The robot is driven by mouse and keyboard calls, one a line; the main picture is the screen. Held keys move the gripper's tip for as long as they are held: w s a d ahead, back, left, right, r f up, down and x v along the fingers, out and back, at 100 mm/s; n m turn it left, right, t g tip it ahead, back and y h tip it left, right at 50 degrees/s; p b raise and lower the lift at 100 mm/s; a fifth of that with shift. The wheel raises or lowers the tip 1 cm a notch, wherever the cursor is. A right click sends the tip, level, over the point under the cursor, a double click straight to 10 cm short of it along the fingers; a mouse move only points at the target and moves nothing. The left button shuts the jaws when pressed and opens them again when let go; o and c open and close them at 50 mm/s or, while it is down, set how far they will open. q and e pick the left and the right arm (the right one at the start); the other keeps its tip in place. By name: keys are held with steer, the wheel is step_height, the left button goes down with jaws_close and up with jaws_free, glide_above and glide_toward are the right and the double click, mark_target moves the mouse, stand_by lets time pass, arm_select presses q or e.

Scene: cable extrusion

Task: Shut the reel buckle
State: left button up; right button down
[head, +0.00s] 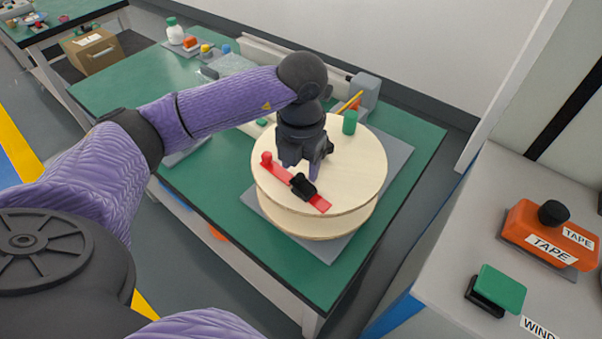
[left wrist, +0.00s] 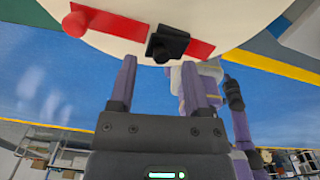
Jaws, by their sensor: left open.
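The pale wooden reel (head: 352,160) lies flat on a grey plate on the green table. A red strap (head: 277,173) with a round red knob at one end crosses its top face. The black buckle (head: 302,187) sits on this strap; its upper part looks raised and tilted. The buckle (left wrist: 167,43) and strap (left wrist: 112,23) also show in the left wrist view, just beyond the fingertips. My left gripper (head: 299,169) points down over the reel, close to the buckle, open and empty. I cannot tell whether a finger touches the buckle. My right gripper is not seen.
A green cylinder (head: 349,122) stands on the reel's far side, near a grey block (head: 366,88). Small bottles and coloured parts are at the table's far left. At right, a grey cabinet top holds an orange tape dispenser (head: 549,236) and a green-topped block (head: 500,288).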

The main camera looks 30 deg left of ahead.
mark_target(296, 173)
arm_select(q)
step_height(296, 173, down, 2)
steer(key=shift+f, duration=0.1)
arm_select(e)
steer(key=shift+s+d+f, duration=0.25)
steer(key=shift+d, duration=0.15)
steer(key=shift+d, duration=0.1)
arm_select(q)
jaws_close()
steer(key=shift+a+f+h+b, duration=0.25)
steer(key=shift+h+b, duration=0.05)
steer(key=shift+h, duration=0.5)
steer(key=shift+a+f+g+h, duration=0.15)
steer(key=shift+g+h, duration=0.15)
steer(key=shift+h, duration=0.5)
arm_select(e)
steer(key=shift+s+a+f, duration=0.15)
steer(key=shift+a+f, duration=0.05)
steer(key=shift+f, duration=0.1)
arm_select(q)
jaws_free()
steer(key=shift+s+f, duration=0.1)
steer(key=shift+f, duration=0.05)
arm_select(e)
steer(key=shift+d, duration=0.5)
